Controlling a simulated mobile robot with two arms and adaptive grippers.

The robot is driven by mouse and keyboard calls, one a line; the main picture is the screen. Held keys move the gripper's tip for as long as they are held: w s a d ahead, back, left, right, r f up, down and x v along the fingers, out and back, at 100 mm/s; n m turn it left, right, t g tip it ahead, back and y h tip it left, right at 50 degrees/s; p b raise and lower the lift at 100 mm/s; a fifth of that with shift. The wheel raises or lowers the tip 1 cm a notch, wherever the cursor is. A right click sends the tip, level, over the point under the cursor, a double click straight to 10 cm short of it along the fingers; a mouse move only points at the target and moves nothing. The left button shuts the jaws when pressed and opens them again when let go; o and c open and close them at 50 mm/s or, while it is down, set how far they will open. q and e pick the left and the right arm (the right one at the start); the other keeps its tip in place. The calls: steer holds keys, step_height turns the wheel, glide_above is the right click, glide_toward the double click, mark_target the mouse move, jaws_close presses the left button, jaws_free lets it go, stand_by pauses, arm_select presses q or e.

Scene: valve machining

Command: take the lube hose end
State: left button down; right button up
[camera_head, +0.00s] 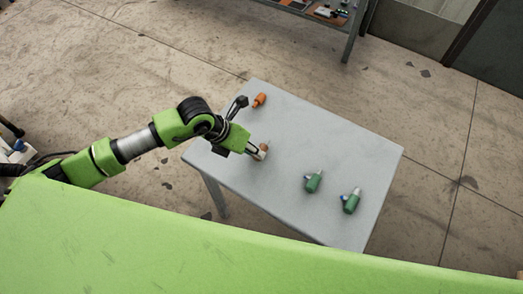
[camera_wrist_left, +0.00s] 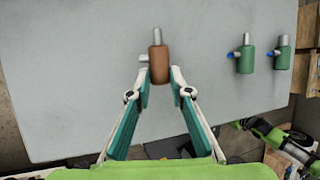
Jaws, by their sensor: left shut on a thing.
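A brown hose end (camera_wrist_left: 157,66) with a grey tip and a pale side stub lies at the fingertips of my left gripper (camera_wrist_left: 160,72). The fingers are shut on it, one on each side. In the head view my left gripper (camera_head: 257,152) is low over the grey table, and only a small part of the brown hose end shows. An orange hose end (camera_head: 260,100) lies apart near the table's far left corner. Which one is the lube hose end is not marked. My right gripper is not in view.
The table's middle and right far side are bare. A shelf (camera_head: 315,12) with parts stands at the back.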

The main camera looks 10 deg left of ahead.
arm_select(q)
steer(key=shift+r+p, duration=1.55)
steer(key=shift+r, duration=0.75)
